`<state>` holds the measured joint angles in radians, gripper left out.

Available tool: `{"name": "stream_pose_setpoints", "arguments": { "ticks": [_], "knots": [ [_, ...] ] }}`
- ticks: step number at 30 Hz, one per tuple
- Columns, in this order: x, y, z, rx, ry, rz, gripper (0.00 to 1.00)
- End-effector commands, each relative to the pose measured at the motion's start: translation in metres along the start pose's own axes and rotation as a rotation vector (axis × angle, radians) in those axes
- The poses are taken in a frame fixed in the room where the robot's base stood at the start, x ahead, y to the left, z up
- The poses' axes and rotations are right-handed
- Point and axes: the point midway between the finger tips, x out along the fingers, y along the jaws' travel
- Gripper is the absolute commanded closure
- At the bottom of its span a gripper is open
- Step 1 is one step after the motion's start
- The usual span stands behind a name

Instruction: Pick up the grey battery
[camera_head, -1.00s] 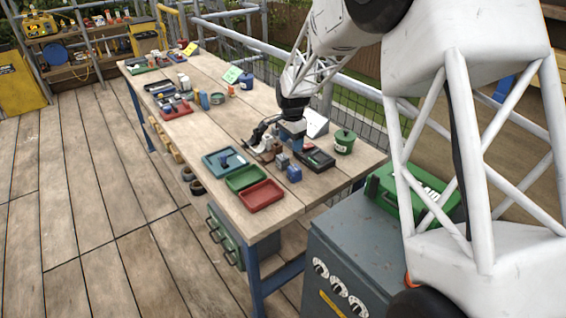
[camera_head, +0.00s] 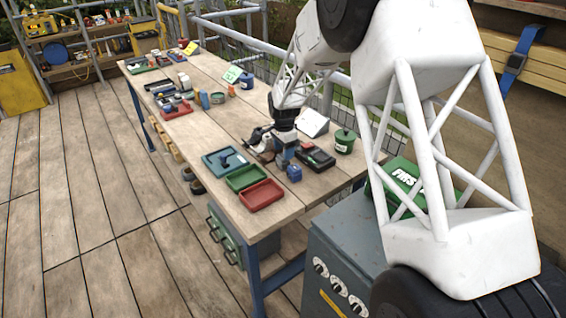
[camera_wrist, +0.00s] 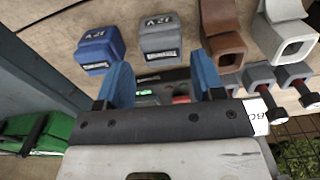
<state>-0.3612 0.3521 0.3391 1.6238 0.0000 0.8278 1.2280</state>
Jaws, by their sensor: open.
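The grey battery (camera_wrist: 160,42) stands on the wooden table, lying ahead of and between my fingertips in the wrist view. A dark label shows on its near end. My gripper (camera_wrist: 163,72) is open with two blue fingers, and nothing is between them. The battery appears beyond the fingertips, not clasped. In the head view my gripper (camera_head: 286,152) is low over the table's near part, and it largely hides the grey battery there. A blue battery (camera_wrist: 97,48) stands just left of the grey one in the wrist view; it also shows in the head view (camera_head: 294,173).
A brown tool (camera_wrist: 223,35) and a grey tool (camera_wrist: 283,30) lie right of the grey battery. Blue (camera_head: 212,168), green (camera_head: 244,180) and red (camera_head: 262,197) trays lie left of my gripper. A black case (camera_head: 317,159) and green canister (camera_head: 345,141) stand to its right.

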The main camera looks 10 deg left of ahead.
Motion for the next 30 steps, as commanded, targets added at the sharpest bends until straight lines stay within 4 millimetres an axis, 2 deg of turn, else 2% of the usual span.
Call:
{"name": "stream_pose_setpoints", "arguments": {
  "ticks": [16, 30],
  "knots": [
    [0.010, -0.001, 0.000, 0.000, 0.000, -0.001, 0.38],
    [0.055, -0.002, 0.002, 0.000, 0.000, 0.000, 0.38]
  ]
}}
